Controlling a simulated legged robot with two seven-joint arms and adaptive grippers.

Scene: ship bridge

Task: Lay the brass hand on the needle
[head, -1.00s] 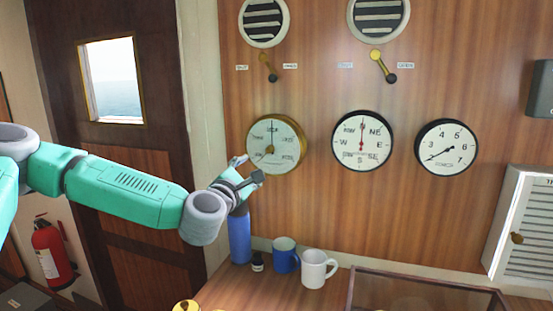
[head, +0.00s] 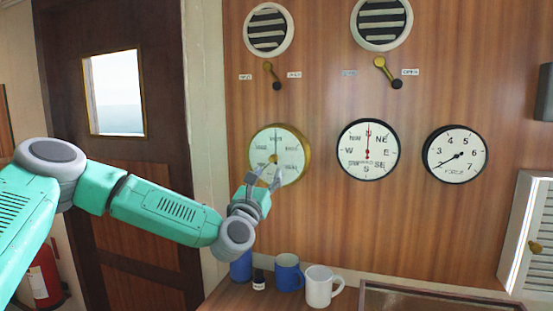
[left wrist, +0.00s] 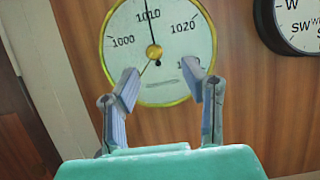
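A round brass-rimmed barometer (head: 290,150) hangs on the wood wall at the left of the row of dials. In the left wrist view its dial (left wrist: 186,48) shows a black needle (left wrist: 149,20) pointing nearly straight up, close to 1010. The thin brass hand (left wrist: 144,68) points down and left from the brass hub. My left gripper (head: 264,178) is in front of the barometer's lower part. In the left wrist view its fingers (left wrist: 160,80) are spread apart with nothing between them. I cannot tell whether they touch the dial. My right gripper is not in view.
A wind-direction dial (head: 355,165) and a force dial (head: 470,155) hang to the right. Two small levers (head: 270,72) (head: 385,70) sit above. A blue mug (head: 288,272), a white mug (head: 319,287) and a small dark bottle (head: 259,281) stand on the shelf below.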

